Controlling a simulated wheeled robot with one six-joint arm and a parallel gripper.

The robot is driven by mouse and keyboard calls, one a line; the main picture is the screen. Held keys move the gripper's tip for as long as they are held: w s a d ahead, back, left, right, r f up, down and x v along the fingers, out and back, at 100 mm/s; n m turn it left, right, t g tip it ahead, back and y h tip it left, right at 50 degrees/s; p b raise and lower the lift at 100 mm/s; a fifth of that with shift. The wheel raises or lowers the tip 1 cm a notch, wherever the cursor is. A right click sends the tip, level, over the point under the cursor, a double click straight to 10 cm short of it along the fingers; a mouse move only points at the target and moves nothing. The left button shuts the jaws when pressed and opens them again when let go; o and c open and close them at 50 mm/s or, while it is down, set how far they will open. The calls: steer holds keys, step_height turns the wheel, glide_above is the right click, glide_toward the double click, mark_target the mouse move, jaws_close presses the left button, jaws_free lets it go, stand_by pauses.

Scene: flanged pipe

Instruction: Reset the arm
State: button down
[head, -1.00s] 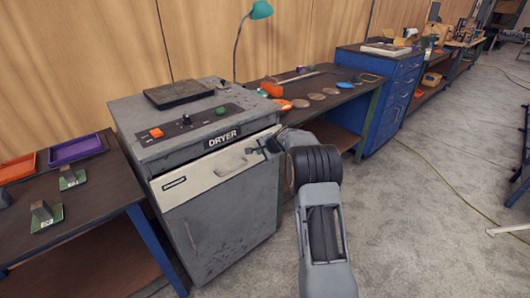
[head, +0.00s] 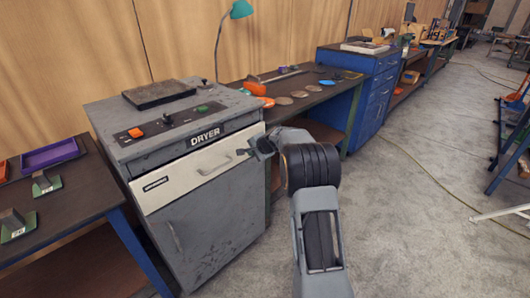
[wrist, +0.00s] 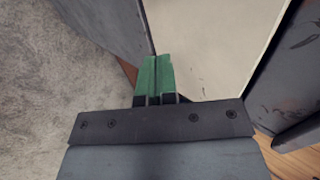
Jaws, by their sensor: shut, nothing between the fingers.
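My gripper (head: 246,153) is in front of the upper right part of the grey dryer (head: 203,225), to the right of the handle (head: 214,164) on its pale front panel (head: 180,184). A gap shows between the gripper and the handle. In the wrist view the green fingers (wrist: 158,78) are together, with nothing between them. The pale panel also shows beyond the fingers in the wrist view (wrist: 210,50). My arm is bent, with its dark joint to the right of the dryer.
A bench (head: 318,100) with discs and an orange tool stands right of the dryer, then a blue cabinet (head: 372,95). A left table (head: 75,210) holds a purple tray (head: 48,156) and green-based blocks. Open floor (head: 410,220) lies to the right.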

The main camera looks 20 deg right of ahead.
steer(key=v, duration=1)
steer(key=s+a+f+n+g+p, duration=0.2)
steer(key=s+a+f+n+g, duration=0.15)
steer(key=s, duration=0.55)
steer(key=s+a+r+n+h+p, duration=0.1)
steer(key=s+a+r+n+p, duration=0.2)
steer(key=s, duration=0.4)
steer(key=s+a+r+n+g+h+p, duration=0.1)
steer(key=s+a+r+n+p, duration=0.3)
steer(key=s+r, duration=0.4)
steer(key=s+a+r+n+h+p, duration=0.1)
steer(key=s+a+r+n+p, duration=0.2)
steer(key=s, duration=0.5)
step_height(320, 180, up, 2)
steer(key=a+p, duration=0.1)
steer(key=p, duration=0.1)
steer(key=shift+r+g+p, duration=0.15)
steer(key=shift+g+p, duration=0.2)
steer(key=shift+p, duration=0.05)
